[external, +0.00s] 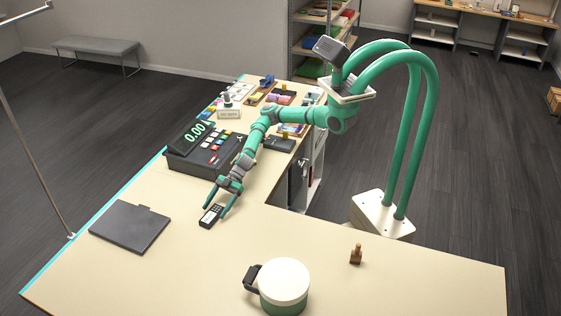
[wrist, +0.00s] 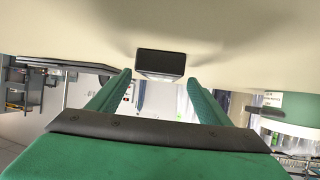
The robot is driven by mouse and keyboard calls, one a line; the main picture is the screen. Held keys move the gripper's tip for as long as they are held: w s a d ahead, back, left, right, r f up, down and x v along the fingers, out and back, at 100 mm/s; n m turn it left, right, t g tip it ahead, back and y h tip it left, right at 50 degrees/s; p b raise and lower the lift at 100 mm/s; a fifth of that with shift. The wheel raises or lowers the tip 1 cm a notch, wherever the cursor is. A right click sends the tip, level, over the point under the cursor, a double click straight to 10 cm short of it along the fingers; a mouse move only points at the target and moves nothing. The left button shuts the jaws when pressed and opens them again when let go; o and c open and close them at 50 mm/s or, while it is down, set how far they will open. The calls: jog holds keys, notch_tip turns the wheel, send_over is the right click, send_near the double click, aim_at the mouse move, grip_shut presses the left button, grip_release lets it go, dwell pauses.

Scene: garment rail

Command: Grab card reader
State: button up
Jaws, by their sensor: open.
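The card reader (external: 211,215) is a small black handheld device with a keypad. It lies on the counter in front of the cash register. My gripper (external: 221,203) is open, its green fingers reaching down with the reader between or very close to the tips. In the wrist view a dark block, which looks like the end of the card reader (wrist: 160,64), sits between and just beyond the two green fingertips (wrist: 158,76). I see a gap on each side, and no finger clearly touches it.
The cash register (external: 205,145) stands behind my gripper. A dark flat clipboard-like panel (external: 129,226) lies to the left. A white-topped green canister (external: 284,286) and a wooden stamp (external: 356,254) stand toward the front right. The counter (external: 180,275) between panel and canister is bare.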

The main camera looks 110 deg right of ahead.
jog(key=shift+x, duration=0.8)
jog(key=shift+c, duration=0.4)
jog(key=c, duration=1.3)
jog(key=shift+s+a, duration=0.1)
jog(key=shift+r, duration=0.15)
